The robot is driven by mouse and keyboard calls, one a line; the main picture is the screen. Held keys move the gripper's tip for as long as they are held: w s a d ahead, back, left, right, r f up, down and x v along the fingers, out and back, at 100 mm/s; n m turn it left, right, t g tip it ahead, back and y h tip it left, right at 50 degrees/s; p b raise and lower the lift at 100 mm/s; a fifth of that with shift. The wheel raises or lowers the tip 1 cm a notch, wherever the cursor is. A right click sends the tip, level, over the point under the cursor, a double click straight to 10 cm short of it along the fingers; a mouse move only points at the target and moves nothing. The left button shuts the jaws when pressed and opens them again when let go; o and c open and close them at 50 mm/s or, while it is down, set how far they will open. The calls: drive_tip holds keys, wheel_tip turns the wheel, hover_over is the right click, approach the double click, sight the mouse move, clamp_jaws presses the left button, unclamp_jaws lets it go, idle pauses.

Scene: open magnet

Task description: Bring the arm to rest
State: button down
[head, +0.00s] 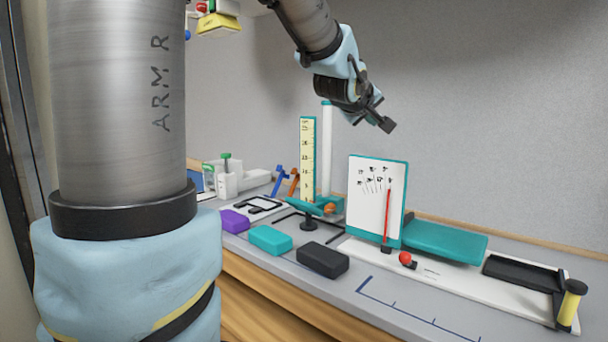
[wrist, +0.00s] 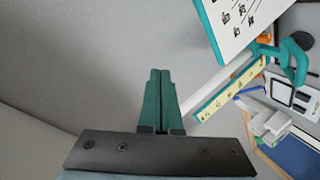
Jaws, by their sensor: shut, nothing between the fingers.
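My gripper (head: 388,125) is in the air above the bench in the head view, at the end of my raised arm. Its two fingers are shut against each other with nothing between them, as the wrist view (wrist: 158,75) shows. It is apart from everything on the bench. In the head view it hangs above the white board with a teal frame (head: 365,200). The large arm link at the left of the head view is mine and hides part of the scene behind it.
The grey bench (head: 330,285) carries purple (head: 235,221), teal (head: 270,240) and black (head: 323,260) blocks near its front. A tall yellow scale (head: 308,160) stands behind them. A teal pad (head: 445,241) and a black tray (head: 520,272) lie at the right. The air around the gripper is clear.

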drive_tip(key=s+a+f+m+g+y, duration=0.1)
drive_tip(key=s+a+f+g+y, duration=0.2)
drive_tip(key=a+f, duration=0.55)
drive_tip(key=s+a+f+m+g+y, duration=0.15)
drive_tip(key=s+a+f, duration=0.35)
drive_tip(key=f, duration=0.6)
drive_tip(key=s+a+f+m+g+y, duration=0.2)
drive_tip(key=s+a+f+g, duration=0.4)
drive_tip(key=s+a+f, duration=0.3)
drive_tip(key=s+f, duration=0.1)
drive_tip(key=s, duration=0.2)
drive_tip(key=shift+f, duration=0.25)
